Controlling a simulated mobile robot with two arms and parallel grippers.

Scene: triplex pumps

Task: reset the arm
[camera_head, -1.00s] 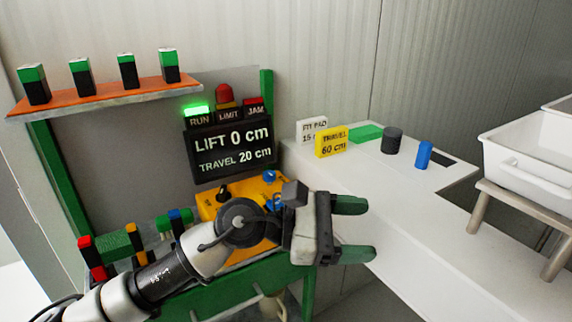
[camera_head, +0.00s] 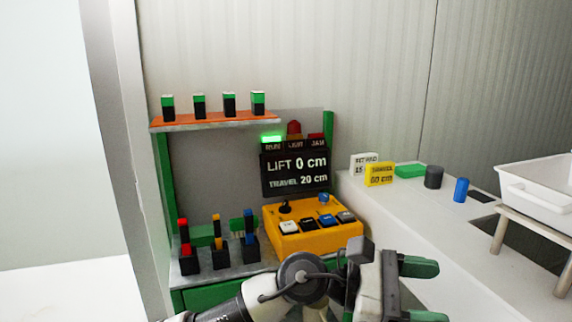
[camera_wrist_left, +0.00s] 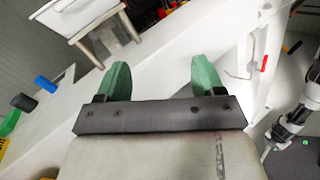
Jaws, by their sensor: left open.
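My left arm comes in at the bottom of the head view. Its left gripper (camera_head: 425,290) points to the right, with its two green fingers apart and nothing between them. It is in front of and below the yellow control box (camera_head: 318,232). In the left wrist view the same gripper (camera_wrist_left: 165,80) shows both green fingers spread and empty, over a white surface. My right gripper does not show in the head view.
A display (camera_head: 296,174) reads lift 0 cm, travel 20 cm, with a green RUN lamp lit. A white counter (camera_head: 420,215) carries a yellow sign (camera_head: 380,174), a dark cylinder (camera_head: 434,177) and a blue cylinder (camera_head: 461,190). A white tub (camera_head: 535,190) stands at right.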

